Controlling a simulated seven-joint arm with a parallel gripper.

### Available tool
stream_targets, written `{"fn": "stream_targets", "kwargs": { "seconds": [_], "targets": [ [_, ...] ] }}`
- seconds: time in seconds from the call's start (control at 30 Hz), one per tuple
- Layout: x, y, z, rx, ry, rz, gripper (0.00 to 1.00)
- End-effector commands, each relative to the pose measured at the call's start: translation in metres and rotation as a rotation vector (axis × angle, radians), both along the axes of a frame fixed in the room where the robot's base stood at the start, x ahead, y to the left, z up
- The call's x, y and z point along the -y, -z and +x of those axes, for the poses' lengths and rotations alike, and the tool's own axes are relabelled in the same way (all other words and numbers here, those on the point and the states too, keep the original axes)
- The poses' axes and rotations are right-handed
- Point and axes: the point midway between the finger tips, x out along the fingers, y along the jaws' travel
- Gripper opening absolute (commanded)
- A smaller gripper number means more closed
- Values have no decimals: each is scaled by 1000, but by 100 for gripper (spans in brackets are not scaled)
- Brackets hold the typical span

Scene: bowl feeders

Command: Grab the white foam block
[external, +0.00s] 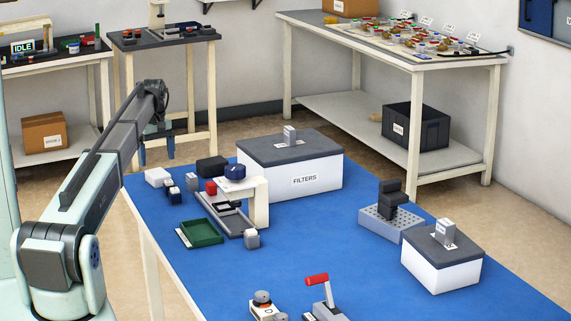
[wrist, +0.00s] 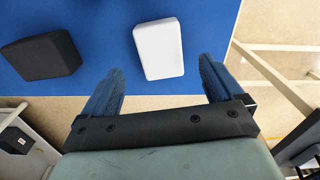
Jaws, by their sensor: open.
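The white foam block (external: 157,177) lies at the far left corner of the blue table top. In the wrist view the white foam block (wrist: 159,49) shows beyond the fingertips, roughly centred between them and tilted slightly. My gripper (external: 156,153) is above and just off the table's far left edge. In the wrist view my gripper (wrist: 158,80) has its two blue fingers wide apart, with nothing between them. The block appears apart from both fingers.
A black block (wrist: 41,57) lies left of the white block in the wrist view. Small blocks, a green tray (external: 203,232) and a white arched fixture (external: 258,200) stand nearby. A large FILTERS box (external: 305,180) stands further right. The blue table (external: 300,262) has clear space in its middle.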

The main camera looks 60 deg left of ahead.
Motion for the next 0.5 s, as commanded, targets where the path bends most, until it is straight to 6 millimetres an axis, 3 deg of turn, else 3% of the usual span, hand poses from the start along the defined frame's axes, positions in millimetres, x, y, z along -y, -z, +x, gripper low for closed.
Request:
{"fn": "stream_targets", "kwargs": {
  "seconds": [0.27,0.5],
  "targets": [
    [0,17,0,0,0,-1,94],
    [1,46,-1,-1,-1,-1,94]
  ]
}}
